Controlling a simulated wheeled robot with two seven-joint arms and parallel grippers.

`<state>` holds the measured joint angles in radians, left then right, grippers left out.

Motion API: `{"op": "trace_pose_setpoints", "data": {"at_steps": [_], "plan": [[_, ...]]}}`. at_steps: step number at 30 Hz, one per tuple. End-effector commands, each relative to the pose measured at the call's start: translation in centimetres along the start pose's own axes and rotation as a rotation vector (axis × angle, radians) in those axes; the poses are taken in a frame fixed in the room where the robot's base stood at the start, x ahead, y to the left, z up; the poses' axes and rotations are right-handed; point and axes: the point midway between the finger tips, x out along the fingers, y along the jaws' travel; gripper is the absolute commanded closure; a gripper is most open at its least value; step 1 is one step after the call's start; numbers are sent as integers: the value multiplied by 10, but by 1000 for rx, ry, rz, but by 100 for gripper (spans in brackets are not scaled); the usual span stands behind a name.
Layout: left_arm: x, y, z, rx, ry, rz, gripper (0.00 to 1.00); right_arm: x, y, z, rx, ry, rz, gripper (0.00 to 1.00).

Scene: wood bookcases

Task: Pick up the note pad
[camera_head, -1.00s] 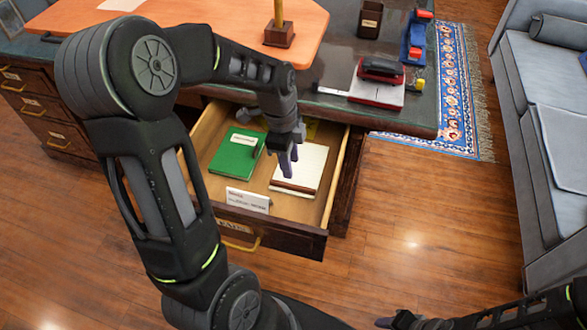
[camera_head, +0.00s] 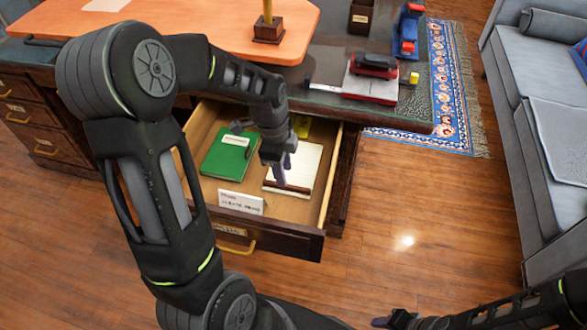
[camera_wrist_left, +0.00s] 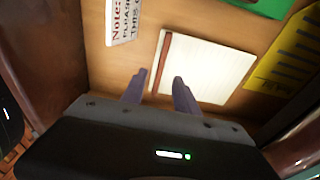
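The note pad (camera_head: 305,165) is white with a dark brown bound edge and lies flat in the open drawer (camera_head: 272,240). It also shows in the left wrist view (camera_wrist_left: 208,68). My left gripper (camera_head: 282,177) points down over the pad's left part and hides some of it. In the wrist view its two fingers (camera_wrist_left: 158,82) are apart with nothing between them, near the brown bound edge. I cannot tell whether the fingertips touch the pad. My right gripper (camera_head: 392,321) is at the bottom edge, small and dark, its fingers unclear.
A green book (camera_head: 226,155) lies left of the pad in the drawer. A white note card (camera_head: 241,202) stands at the drawer's front, and a yellow item (camera_wrist_left: 290,55) lies beyond the pad. The desk top (camera_head: 330,80) overhangs the drawer's back. A grey sofa (camera_head: 545,110) stands at right.

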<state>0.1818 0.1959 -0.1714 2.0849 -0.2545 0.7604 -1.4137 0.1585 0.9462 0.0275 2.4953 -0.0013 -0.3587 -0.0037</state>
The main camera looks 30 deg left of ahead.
Motion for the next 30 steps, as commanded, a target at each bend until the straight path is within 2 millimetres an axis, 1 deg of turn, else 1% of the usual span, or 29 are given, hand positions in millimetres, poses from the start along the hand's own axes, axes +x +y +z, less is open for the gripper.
{"op": "trace_pose_setpoints", "data": {"at_steps": [4, 7, 15, 17, 30], "plan": [[1, 0, 0, 0, 0, 0, 64, 0, 0, 0, 0, 0, 0, 64], [8, 0, 0, 0, 0, 2, 64, 2, 1, 0, 0, 0, 0, 64], [46, 0, 0, 1, 0, 3, 64, 8, 3, 0, 0, 0, 0, 64], [50, 0, 0, 1, 0, 2, 64, 8, 3, 0, 0, 0, 0, 64], [52, -1, 0, 0, 0, 0, 64, 8, 3, 0, 0, 0, 0, 64]]}}
